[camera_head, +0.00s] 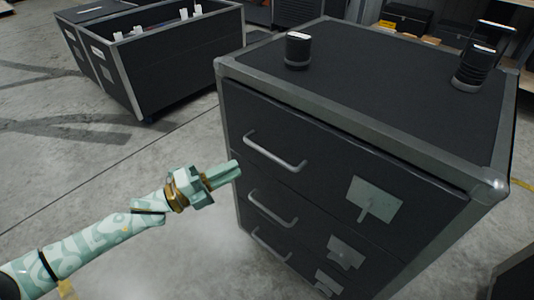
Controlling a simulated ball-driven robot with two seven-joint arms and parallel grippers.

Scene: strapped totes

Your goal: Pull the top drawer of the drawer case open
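The black drawer case (425,225) with grey metal edges fills the right half of the view. Its top drawer (330,150) is flush with the front and has a silver bar handle (276,154) on its left part and a grey label plate to the right. My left gripper (236,169) is pale green, left of the case front and lower left of the top handle, apart from it in the picture. Its two fingers lie close together with nothing between them. My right gripper is out of view.
A black cylinder (298,50) and a black ribbed object (474,70) stand on the case top. An open black tote (165,75) stands at the back left. The concrete floor between is clear.

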